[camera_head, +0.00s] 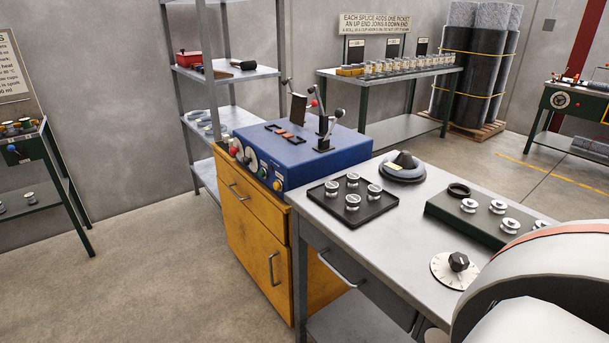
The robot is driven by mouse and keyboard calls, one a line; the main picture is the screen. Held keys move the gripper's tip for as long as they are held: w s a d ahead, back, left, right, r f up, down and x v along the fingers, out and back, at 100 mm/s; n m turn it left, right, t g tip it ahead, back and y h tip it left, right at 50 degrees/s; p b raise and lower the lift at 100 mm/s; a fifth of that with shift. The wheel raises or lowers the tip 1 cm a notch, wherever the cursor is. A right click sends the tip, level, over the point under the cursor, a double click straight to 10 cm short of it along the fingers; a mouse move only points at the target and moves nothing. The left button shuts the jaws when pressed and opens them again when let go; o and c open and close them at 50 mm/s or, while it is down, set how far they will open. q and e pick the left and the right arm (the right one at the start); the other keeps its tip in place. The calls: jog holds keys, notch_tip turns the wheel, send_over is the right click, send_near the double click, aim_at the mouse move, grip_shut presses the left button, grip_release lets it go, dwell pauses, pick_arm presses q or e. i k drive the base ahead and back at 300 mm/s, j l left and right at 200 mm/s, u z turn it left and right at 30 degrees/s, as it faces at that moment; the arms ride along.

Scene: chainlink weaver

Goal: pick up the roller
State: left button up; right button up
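Several small silver, spool-shaped pieces that look like rollers stand in a square black tray (328,192) on the grey metal table (385,252). One of these rollers (352,201) is at the tray's near side. More silver rollers (469,205) sit in a row on a long green block (440,210) to the right, with a black ring (459,190) at its far end. I cannot tell which one the task names. Neither of my grippers shows. A large white rounded part, probably of my arm, covers the lower right corner and hides part of the table.
A grey disc with a dark cone (403,168) stands behind the tray. A dial (459,262) lies near the front. A blue machine with levers (300,158) sits on a yellow cabinet (251,227) at the left. Floor (150,280) is clear further left.

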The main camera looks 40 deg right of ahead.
aim_at(331, 188)
jog(key=i+l+u, duration=0.2)
jog(key=i, duration=1.25)
jog(key=i+j+z, duration=0.2)
jog(key=i, duration=0.3)
jog(key=i+j+z, duration=0.2)
jog(key=i, duration=0.35)
jog(key=z, duration=3.2)
